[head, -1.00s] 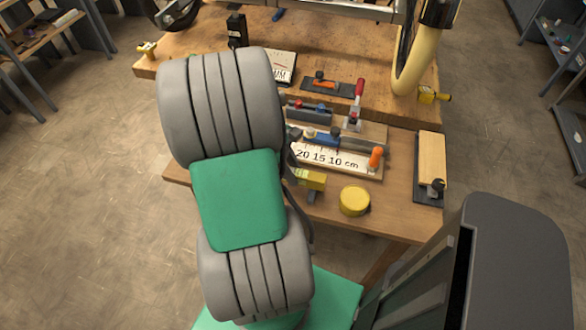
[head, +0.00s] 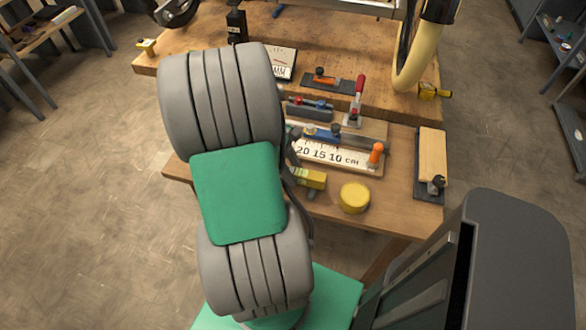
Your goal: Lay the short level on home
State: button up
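I cannot single out the short level or its home for certain. A yellow block (head: 311,179) with a dark part under it shows at the front of the bench, just right of my arm. A blue bar (head: 350,141) with knobs lies along the back of a white scale board (head: 327,155) printed "20 15 10 cm". My own grey and green arm covers the left of the bench.
A yellow round tin (head: 355,197) stands near the front edge. An orange knob (head: 376,152) rises at the scale's right end, with a red-handled clamp (head: 357,98) behind. A wooden block on a dark plate (head: 431,162) lies right. A cream tube (head: 424,55) stands at the back.

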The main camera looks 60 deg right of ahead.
jog(key=shift+o, duration=1.4)
jog(key=p+v, duration=0.1)
jog(key=v, duration=0.7)
jog(key=shift+w, duration=0.1)
jog(key=w+a+r+t+h+p, duration=0.1)
jog(key=w+a+r+t, duration=0.2)
jog(key=w+a, duration=0.45)
jog(key=w+a+r+t+p, duration=0.1)
jog(key=w+a+r+t, duration=0.15)
jog(key=w+a, duration=0.55)
jog(key=a+r+t+y, duration=0.1)
jog(key=a, duration=0.7)
jog(key=a+r+m+t, duration=0.1)
jog(key=a+r, duration=0.1)
jog(key=a, duration=0.6)
jog(key=shift+r+m+y, duration=0.3)
jog(key=shift+y, duration=0.1)
